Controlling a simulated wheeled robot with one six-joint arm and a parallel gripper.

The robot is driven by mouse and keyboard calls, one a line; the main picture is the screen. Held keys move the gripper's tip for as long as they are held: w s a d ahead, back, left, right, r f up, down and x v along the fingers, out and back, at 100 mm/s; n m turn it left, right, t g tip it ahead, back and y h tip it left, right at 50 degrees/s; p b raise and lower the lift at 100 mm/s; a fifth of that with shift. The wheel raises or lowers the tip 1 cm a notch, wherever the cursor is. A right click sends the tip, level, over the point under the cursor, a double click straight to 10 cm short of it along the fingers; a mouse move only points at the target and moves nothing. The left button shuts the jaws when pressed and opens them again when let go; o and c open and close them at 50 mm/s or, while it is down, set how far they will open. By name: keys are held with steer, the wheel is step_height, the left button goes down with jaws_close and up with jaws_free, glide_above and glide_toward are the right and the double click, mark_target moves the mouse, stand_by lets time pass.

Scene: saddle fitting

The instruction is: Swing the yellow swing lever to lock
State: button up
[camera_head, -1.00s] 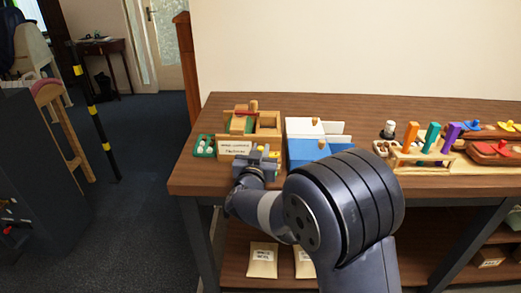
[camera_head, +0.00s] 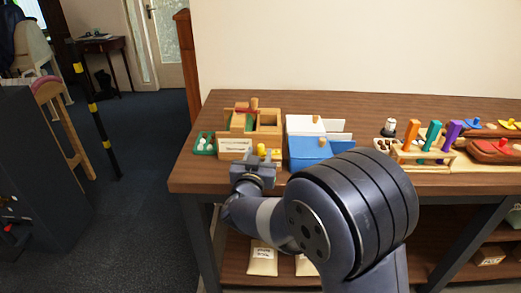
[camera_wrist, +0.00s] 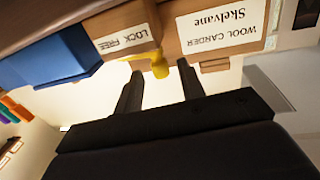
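The yellow swing lever (camera_head: 262,150) stands at the front of the wooden wool carder box (camera_head: 236,147), on its right side. In the wrist view the yellow lever (camera_wrist: 160,66) hangs between a block labelled LOCK FREE (camera_wrist: 128,38) and the WOOL CARDER label (camera_wrist: 222,22). My gripper (camera_head: 256,163) is in front of the box. In the wrist view my gripper (camera_wrist: 160,74) is open, one finger on each side of the lever, with gaps visible on both sides. Which label word the lever points to is unclear.
A blue box (camera_head: 312,151) stands close on the right, with a white box (camera_head: 304,126) behind it. A green tray (camera_head: 204,144) with white pieces is on the left. Colored pegs (camera_head: 432,135) stand farther right. The table's front strip is clear.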

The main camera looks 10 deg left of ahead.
steer(key=s, duration=0.7)
steer(key=shift+s+d, duration=0.2)
steer(key=shift+d, duration=0.1)
steer(key=shift+o, duration=0.2)
steer(key=shift+r, duration=0.1)
